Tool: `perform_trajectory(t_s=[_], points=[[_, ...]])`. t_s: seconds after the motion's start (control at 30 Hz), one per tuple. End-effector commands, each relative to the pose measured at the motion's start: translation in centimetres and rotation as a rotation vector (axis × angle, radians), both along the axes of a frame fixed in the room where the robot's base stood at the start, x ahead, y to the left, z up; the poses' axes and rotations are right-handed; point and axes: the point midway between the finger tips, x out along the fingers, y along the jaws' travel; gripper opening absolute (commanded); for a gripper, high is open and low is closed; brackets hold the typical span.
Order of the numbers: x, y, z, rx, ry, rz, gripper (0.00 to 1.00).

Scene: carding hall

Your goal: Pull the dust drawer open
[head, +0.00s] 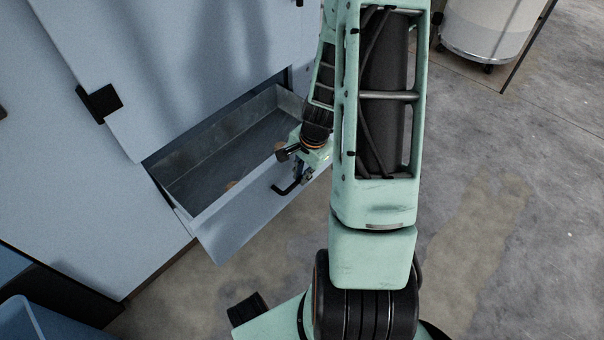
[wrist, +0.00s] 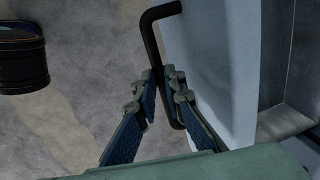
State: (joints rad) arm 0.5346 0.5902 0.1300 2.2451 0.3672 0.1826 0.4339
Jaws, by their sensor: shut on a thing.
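The dust drawer (head: 233,220) is a pale blue front with a grey metal box behind it, in the lower part of the blue machine. It stands out from the machine, and its inside shows in the head view, with a few small tan bits on the floor of it. The black bar handle (head: 284,190) is on the drawer front; it also shows in the wrist view (wrist: 148,40). My gripper (head: 302,174) is at the handle, and in the wrist view its two blue-padded fingers (wrist: 159,88) are shut around the bar. Part of the drawer's right end is hidden behind my arm.
The blue machine (head: 190,60) rises behind the drawer, with a black latch (head: 100,101) on its panel. A blue bin (head: 30,318) is at the lower left. A pale wheeled drum (head: 484,30) stands at the upper right. The concrete floor (head: 500,200) at right is clear.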

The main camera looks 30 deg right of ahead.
Motion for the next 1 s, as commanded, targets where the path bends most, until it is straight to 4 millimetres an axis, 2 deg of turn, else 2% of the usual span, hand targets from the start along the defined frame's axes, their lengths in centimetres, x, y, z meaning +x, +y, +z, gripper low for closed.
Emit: perform_trajectory(t_s=[0.03,0.07,0.2,0.5,0.63,0.77,1.0], points=[[0.0,-0.1,0.0,-0.001,-0.002,-0.001,0.00],[0.0,-0.1,0.0,-0.001,-0.002,-0.001,0.12],[0.1,0.0,0.0,-0.001,-0.001,0.000,0.27],[0.0,0.0,0.1,-0.001,-0.001,0.000,0.27],[0.0,-0.1,0.8,-0.002,-0.002,0.001,0.27],[-0.3,-0.2,2.3,-0.002,-0.004,0.000,0.27],[-1.0,-0.5,6.3,-0.004,-0.006,0.001,0.27]])
